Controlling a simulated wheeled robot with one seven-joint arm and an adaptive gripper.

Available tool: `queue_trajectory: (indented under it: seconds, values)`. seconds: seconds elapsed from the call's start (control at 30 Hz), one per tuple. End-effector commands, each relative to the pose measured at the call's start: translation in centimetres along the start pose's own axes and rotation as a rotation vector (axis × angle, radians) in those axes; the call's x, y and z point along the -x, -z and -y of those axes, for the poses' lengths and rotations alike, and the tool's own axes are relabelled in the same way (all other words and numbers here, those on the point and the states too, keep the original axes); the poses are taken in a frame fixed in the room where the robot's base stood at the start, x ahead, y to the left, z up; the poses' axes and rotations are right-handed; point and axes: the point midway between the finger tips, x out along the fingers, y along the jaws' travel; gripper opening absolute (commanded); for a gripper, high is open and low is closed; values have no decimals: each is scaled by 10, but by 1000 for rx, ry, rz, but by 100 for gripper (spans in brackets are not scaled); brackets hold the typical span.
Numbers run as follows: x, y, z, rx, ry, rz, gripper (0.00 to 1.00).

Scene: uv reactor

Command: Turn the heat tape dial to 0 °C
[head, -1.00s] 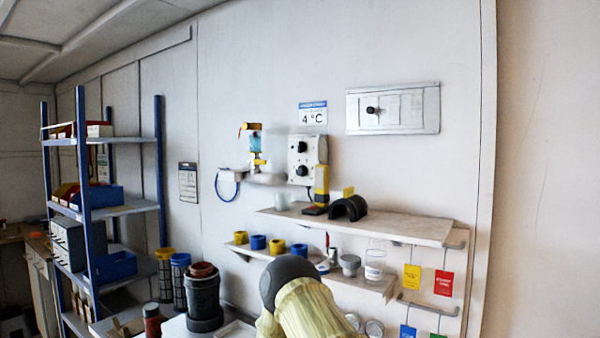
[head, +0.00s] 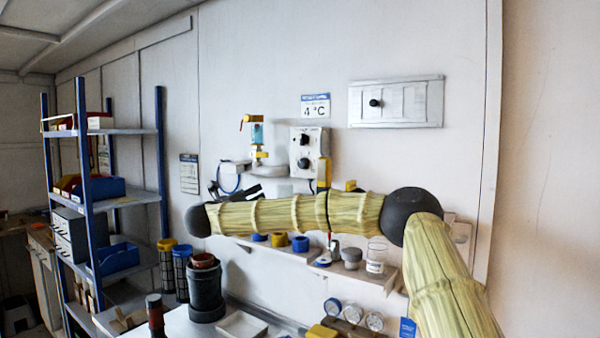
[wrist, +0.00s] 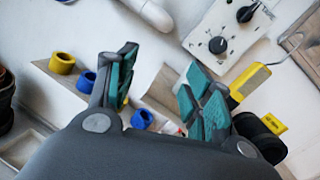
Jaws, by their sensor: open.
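A pale control box (head: 316,142) on the wall carries two black knobs, an upper one (head: 304,140) and a lower one (head: 303,163). I cannot read which is the heat tape dial. In the wrist view one knob (wrist: 217,45) sits in a ring of scale marks, and the other knob (wrist: 246,13) is near the top edge. A sign (head: 315,106) above the box reads 4 °C. My gripper (wrist: 162,85) is open and empty, with teal finger pads apart, below and left of the box in the wrist view. In the head view it is mostly hidden behind my arm.
A yellow-and-black tool (wrist: 248,82) stands beside the box. Shelves with yellow and blue rings (head: 300,243) and jars lie below. A silver wall panel (head: 396,101) is at upper right.

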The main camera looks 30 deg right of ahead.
Motion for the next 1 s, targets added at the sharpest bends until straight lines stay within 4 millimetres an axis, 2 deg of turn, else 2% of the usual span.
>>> queue_trajectory:
  seconds: [0.03,0.1,0.2,0.3,0.53,1.0]
  values:
    - [-16,-14,26,-78,48,-29,51]
    - [-33,-29,56,-173,105,-62,51]
    - [-48,-41,87,-270,163,-97,51]
    - [-57,-47,104,-322,195,-115,51]
    - [-76,-48,113,-337,206,-122,51]
    - [-145,-38,124,-335,203,-119,51]
